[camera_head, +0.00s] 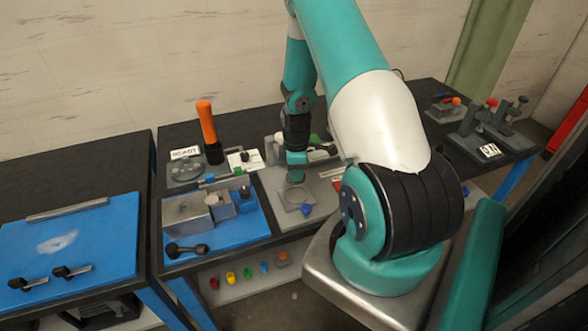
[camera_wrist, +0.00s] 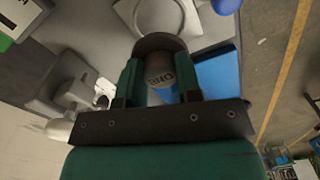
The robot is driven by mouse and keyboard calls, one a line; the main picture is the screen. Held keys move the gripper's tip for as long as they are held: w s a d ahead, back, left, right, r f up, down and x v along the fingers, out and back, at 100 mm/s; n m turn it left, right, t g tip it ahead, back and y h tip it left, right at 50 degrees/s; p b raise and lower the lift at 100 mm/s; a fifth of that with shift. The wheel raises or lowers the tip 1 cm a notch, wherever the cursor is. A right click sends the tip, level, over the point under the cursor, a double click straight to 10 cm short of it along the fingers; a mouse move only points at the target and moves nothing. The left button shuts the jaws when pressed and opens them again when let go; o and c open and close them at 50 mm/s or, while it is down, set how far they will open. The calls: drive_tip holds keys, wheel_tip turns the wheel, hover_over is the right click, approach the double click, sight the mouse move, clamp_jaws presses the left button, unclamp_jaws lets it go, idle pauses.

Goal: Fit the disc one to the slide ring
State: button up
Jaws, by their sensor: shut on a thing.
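Disc one is a dark disc with a grey knob lettered "ONE" (camera_wrist: 160,72). My gripper (camera_wrist: 160,82) is shut on its knob, with the dark round edge showing past the fingertips in the wrist view. In the head view the disc (camera_head: 295,177) hangs below my gripper (camera_head: 296,162), above a grey plate (camera_head: 275,211). The slide ring seems to be the pale ring on that plate (camera_head: 297,196); it also shows partly at the top of the wrist view (camera_wrist: 138,18). The disc looks apart from it, and the exact gap is hard to tell.
A blue knob (camera_head: 306,210) lies beside the ring. A blue tray (camera_head: 241,234) with metal blocks is to the left, with an orange-handled tool (camera_head: 207,125) behind it. Fixtures (camera_head: 485,130) stand at the far right of the bench.

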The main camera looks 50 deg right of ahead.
drive_tip(key=shift+s+d+f, duration=0.1)
drive_tip(key=shift+f, duration=0.05)
drive_tip(key=b, duration=0.5)
hover_over(297, 196)
drive_tip(key=shift+f, duration=2.75)
drive_tip(key=shift+f+b, duration=0.75)
drive_tip(key=shift+f, duration=0.25)
drive_tip(key=o, duration=1.1)
drive_tip(key=shift+o, duration=0.2)
drive_tip(key=shift+r, duration=0.1)
wheel_tip(297, 196, up, 17)
drive_tip(key=b, duration=0.3)
drive_tip(key=shift+r, duration=0.2)
